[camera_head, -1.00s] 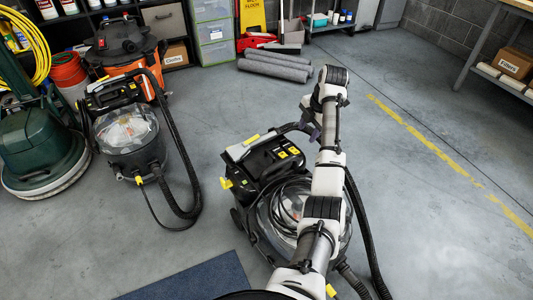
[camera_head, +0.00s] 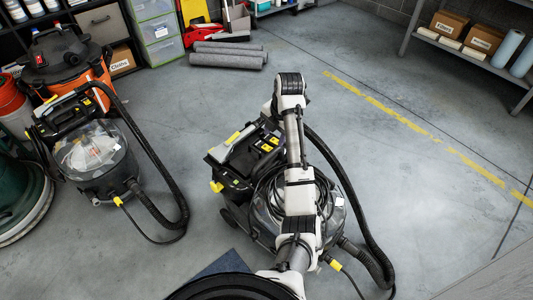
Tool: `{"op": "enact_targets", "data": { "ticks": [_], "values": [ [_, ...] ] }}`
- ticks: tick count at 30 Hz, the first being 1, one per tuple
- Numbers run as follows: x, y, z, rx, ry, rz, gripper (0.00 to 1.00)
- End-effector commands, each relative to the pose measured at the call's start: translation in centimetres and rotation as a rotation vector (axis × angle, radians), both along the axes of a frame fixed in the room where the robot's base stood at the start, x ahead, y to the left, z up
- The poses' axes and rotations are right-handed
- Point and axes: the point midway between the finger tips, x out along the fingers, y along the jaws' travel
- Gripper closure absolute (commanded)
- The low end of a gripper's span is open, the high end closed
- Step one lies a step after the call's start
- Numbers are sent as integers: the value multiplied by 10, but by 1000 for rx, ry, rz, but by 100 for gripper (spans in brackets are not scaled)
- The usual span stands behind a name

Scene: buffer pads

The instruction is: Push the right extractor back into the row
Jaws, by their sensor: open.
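The right extractor (camera_head: 238,168) is a black floor machine with yellow switches, a grey handle bar at its upper left and a clear domed tank with coiled cable. It stands on the floor in the centre, partly hidden behind my arm. My arm reaches up across it. My gripper (camera_head: 270,111) is at the arm's far end, mostly hidden by the wrist, just by the top end of the extractor's handle. It looks open; whether it touches the handle I cannot tell. The left extractor (camera_head: 92,150), of the same kind, stands at the left with its hose looping right.
A green floor machine (camera_head: 22,205) and an orange-black vacuum (camera_head: 65,65) stand at the left. Rolled grey mats (camera_head: 228,55) lie at the back. A yellow floor line (camera_head: 380,105) and shelf (camera_head: 470,55) are at the right. Open floor lies between the extractors and the mats.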

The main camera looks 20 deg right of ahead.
Motion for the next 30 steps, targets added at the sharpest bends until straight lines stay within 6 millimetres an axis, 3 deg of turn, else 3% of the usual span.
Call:
{"op": "enact_targets", "data": {
  "ticks": [9, 15, 21, 30],
  "values": [
    [11, 7, -69, 2, 4, 1, 56],
    [17, 10, -102, 1, 3, 2, 56],
    [20, 12, -117, 1, 2, 1, 56],
    [21, 12, -118, 1, 0, 1, 56]
  ]
}}
